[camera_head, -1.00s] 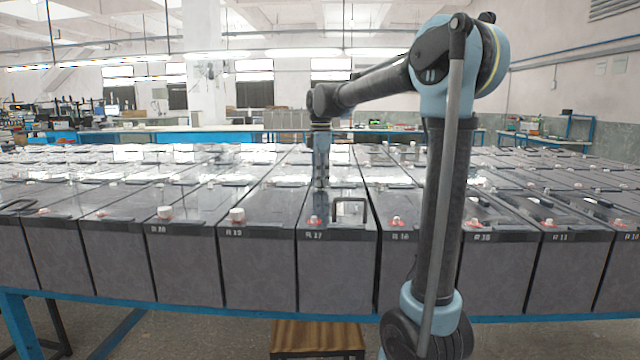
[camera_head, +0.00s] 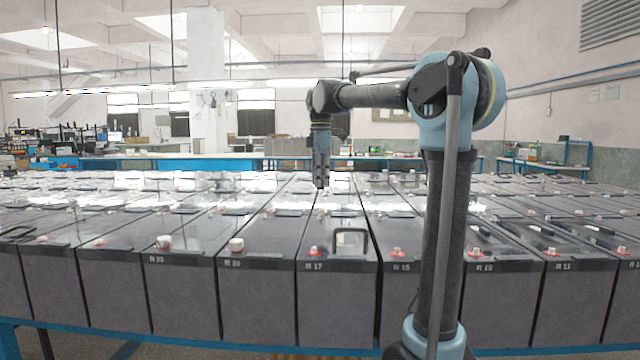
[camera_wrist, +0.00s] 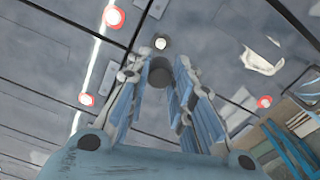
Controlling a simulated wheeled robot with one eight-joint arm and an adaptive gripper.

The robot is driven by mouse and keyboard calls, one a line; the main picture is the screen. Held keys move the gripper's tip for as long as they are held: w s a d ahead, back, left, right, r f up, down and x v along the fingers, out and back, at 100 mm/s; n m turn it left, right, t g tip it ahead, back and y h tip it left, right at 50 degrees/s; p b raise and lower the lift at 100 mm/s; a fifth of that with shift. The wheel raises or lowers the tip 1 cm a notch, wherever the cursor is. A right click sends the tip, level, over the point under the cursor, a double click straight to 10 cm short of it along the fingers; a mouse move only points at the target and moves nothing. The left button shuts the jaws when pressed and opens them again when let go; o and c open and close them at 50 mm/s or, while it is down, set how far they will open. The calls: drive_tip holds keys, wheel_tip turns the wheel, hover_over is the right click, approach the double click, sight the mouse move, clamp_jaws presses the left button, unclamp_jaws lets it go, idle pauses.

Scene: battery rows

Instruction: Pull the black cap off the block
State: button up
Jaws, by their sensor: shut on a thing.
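My gripper (camera_head: 320,184) hangs above the far part of the block marked 17 (camera_head: 338,305), with a gap beneath the fingers. In the wrist view my gripper (camera_wrist: 160,78) has its blue fingers closed on the black cap (camera_wrist: 161,71), a dark round piece between the fingertips. Just beyond the cap a pale round terminal (camera_wrist: 160,43) shows bare on a grey block top (camera_wrist: 190,22). The cap is too small to make out clearly in the head view. The block's near end carries a red-ringed terminal and a black handle.
Similar grey blocks stand tightly side by side in rows, several with red-ringed white terminals (camera_head: 236,244) and raised black handles (camera_head: 351,241). A blue table edge (camera_head: 200,344) runs along the front.

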clamp_jaws()
drive_tip(key=shift+r, duration=0.8)
idle(0.4)
drive_tip(key=shift+r, duration=2.15)
drive_tip(key=shift+r, duration=0.15)
